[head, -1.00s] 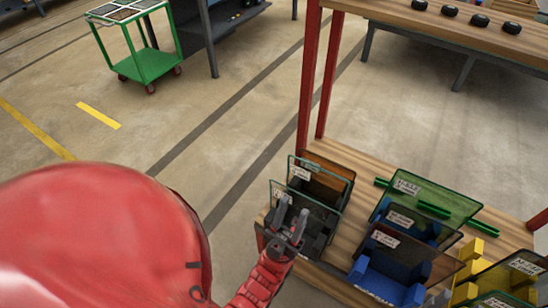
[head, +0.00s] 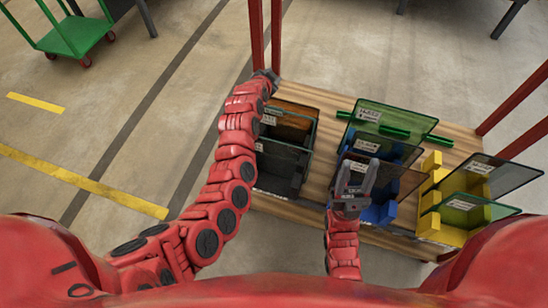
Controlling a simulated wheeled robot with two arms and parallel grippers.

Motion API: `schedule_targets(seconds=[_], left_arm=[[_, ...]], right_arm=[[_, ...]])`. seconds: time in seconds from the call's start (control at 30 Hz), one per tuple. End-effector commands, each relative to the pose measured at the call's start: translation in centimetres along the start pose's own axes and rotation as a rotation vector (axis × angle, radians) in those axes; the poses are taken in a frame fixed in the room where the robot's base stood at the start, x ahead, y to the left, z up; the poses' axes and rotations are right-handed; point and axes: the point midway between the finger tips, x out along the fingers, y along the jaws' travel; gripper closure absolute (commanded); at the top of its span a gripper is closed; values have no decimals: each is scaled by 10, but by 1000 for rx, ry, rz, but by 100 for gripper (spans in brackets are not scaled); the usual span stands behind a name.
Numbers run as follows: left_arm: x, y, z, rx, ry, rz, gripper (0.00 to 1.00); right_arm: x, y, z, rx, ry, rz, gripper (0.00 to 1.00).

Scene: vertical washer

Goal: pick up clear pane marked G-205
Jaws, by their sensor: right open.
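Several see-through panes with white labels stand in holders on a wooden shelf; the labels are too small to read, so I cannot tell which is G-205. A green-tinted pane (head: 405,117) and darker panes (head: 405,180) stand at the blue holder (head: 381,213). My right gripper (head: 356,165) is open, fingers pointing away, over the front dark pane; whether it touches is unclear. My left gripper (head: 268,75) is by the shelf's far left corner; its jaws are too small to judge.
A yellow holder (head: 432,228) with a smoky pane (head: 490,172) and a greenish pane (head: 470,203) stands at the right. Green rods (head: 385,130) lie behind the blue holder. Red posts (head: 276,35) rise at the shelf's corners. A green cart (head: 75,36) stands far left.

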Motion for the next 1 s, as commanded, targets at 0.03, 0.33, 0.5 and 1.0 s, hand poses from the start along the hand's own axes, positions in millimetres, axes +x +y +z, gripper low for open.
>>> schedule_targets(seconds=[0.03, 0.33, 0.5, 1.0], left_arm=[[-5, 10, -16, 91, -44, 106, 60], [-111, 78, -13, 689, -363, 747, 60], [-164, 79, 1, 860, -480, 934, 60], [-142, 119, 64, 900, -516, 996, 60]], right_arm=[[3, 0, 0, 0, 0, 0, 50], [8, 0, -1, 0, 0, 0, 50], [9, 0, -2, 0, 0, 0, 50], [0, 0, 0, 0, 0, 0, 50]])
